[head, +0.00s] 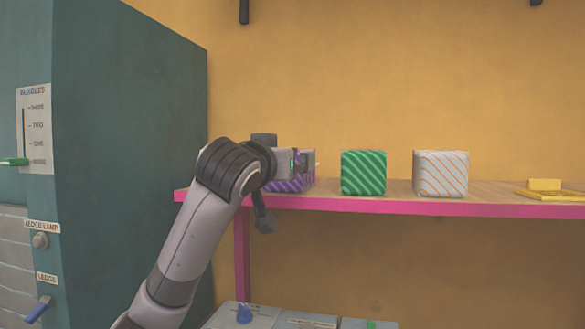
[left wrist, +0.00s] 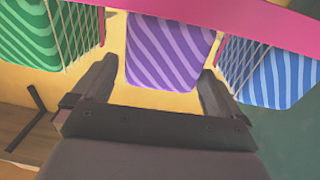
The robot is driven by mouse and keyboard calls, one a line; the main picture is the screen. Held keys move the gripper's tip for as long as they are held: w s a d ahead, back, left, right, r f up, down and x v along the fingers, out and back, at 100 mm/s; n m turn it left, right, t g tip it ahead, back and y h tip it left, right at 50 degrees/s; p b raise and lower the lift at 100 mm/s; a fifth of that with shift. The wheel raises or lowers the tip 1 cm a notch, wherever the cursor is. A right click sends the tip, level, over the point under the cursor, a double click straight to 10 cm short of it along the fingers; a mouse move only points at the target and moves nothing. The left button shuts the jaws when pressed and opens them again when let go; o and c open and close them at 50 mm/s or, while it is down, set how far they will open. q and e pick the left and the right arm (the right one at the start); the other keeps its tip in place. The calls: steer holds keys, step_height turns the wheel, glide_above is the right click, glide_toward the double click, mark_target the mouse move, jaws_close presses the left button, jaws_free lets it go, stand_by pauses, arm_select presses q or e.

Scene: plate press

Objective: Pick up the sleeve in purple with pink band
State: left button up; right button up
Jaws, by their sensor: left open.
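The purple striped sleeve (head: 290,186) is on the shelf in the head view, mostly hidden behind my left gripper (head: 306,162). In the left wrist view, the purple sleeve (left wrist: 168,48) shows between the two spread fingers of the left gripper (left wrist: 157,76). One finger is toward each side of it, and the jaws are open. I cannot tell whether the fingers touch it. No pink band can be made out clearly on the sleeve. My right gripper is not in view.
The wooden shelf has a pink front edge (head: 385,207). A green striped block (head: 363,173), a white block with orange stripes (head: 440,173) and a yellow item (head: 545,189) are on it. A blue striped block (left wrist: 275,75) flanks the purple sleeve. A teal cabinet (head: 130,150) stands left.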

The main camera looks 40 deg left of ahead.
arm_select(q)
steer(key=p+x, duration=0.1)
steer(key=x, duration=0.3)
steer(key=shift+w+a, duration=0.1)
steer(key=shift+a, duration=0.15)
steer(key=shift+w+a+f+p, duration=0.2)
steer(key=shift+w+p, duration=0.15)
steer(key=shift+w, duration=0.15)
steer(key=shift+r, duration=0.1)
steer(key=c, duration=1)
steer(key=shift+o, duration=0.2)
step_height(320, 180, up, 20)
steer(key=shift+p, duration=0.35)
